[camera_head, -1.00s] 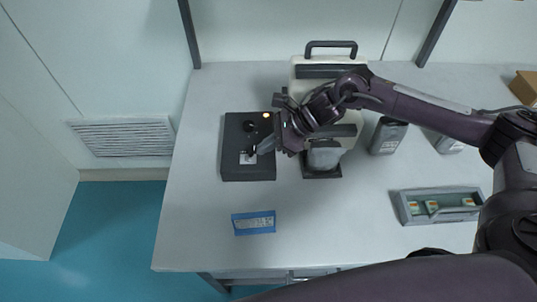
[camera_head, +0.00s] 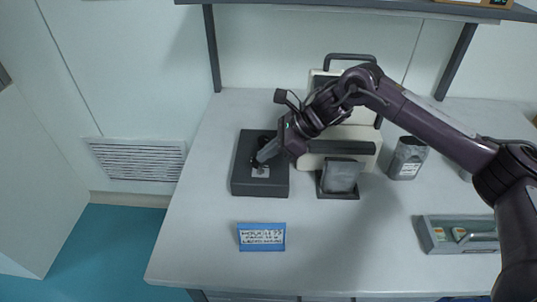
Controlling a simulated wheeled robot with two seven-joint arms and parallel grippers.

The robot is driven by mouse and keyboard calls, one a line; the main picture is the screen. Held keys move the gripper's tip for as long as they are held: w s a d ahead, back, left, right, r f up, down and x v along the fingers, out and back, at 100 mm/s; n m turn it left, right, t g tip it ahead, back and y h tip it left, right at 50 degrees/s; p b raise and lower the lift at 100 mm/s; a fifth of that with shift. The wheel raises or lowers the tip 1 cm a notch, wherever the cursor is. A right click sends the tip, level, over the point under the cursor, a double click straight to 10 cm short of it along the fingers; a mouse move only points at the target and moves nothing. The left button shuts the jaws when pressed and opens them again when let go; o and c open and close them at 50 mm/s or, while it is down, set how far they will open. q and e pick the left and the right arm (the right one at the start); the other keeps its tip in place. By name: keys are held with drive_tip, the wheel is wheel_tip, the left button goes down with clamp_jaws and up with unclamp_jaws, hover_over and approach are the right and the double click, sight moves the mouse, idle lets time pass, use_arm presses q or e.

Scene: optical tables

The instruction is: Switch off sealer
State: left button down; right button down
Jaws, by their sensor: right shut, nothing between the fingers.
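The sealer is a black box (camera_head: 246,183) on the left part of the table, with a dark knob and a small white label (camera_head: 261,172) on its top. My right gripper (camera_head: 259,161) is shut and empty, with its fingertips over the top of the box close to the label. Whether the tips touch it cannot be told. My gripper and wrist hide the right part of the box's top, and no lit lamp shows there. My left gripper is not in view.
A cream machine with a dark handle (camera_head: 350,57) stands behind my right arm, with a grey container (camera_head: 340,176) before it. A grey canister (camera_head: 407,158), a tray (camera_head: 430,238) and a blue-framed card (camera_head: 262,247) are on the table.

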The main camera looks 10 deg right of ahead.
drive_tip(key=shift+w+r, duration=0.1)
drive_tip(key=shift+r, duration=0.5)
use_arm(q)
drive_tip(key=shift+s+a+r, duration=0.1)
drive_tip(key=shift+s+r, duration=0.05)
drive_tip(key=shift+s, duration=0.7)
use_arm(e)
drive_tip(key=shift+r, duration=0.15)
